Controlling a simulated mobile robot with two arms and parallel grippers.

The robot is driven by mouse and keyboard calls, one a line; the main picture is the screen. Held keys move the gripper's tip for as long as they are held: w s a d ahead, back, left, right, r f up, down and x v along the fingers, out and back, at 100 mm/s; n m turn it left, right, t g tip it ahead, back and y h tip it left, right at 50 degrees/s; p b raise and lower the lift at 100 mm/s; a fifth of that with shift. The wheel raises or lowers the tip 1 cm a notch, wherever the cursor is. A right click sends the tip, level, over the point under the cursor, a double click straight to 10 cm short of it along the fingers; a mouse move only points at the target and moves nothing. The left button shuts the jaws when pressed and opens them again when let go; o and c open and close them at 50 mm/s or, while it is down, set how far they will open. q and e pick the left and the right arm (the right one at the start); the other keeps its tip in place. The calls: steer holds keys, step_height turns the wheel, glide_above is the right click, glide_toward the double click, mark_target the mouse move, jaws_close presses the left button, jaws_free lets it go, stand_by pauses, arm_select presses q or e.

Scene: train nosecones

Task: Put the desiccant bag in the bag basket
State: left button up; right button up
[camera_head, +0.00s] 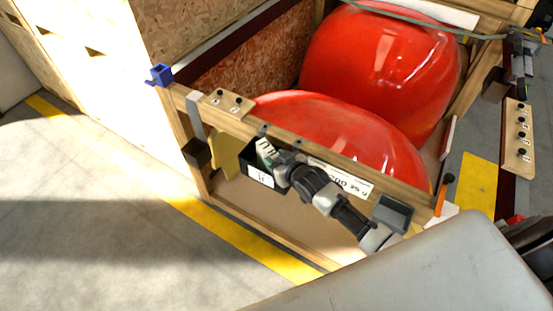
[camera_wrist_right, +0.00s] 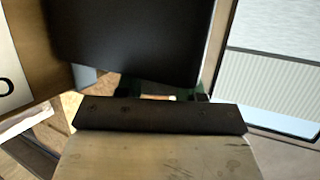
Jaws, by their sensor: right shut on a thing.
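A small pale, greenish-striped thing at the gripper's tip, apparently the desiccant bag (camera_head: 265,147), shows above the basket's opening. Whether its lower end is inside the basket I cannot tell. In the right wrist view a large black surface fills the upper middle, past the dark finger mount; the fingertips are mostly hidden. My left gripper is not in view.
A wooden crate rail (camera_head: 230,115) runs beside the basket, with red nosecones (camera_head: 375,65) behind it. A dark box (camera_head: 393,213) and an orange-handled tool (camera_head: 441,190) are at the rail's right end. A blue bracket (camera_head: 160,74) is at its left end. The floor at left is clear.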

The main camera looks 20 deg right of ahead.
steer(key=shift+f, duration=0.15)
steer(key=o, duration=0.7)
steer(key=shift+o, duration=0.2)
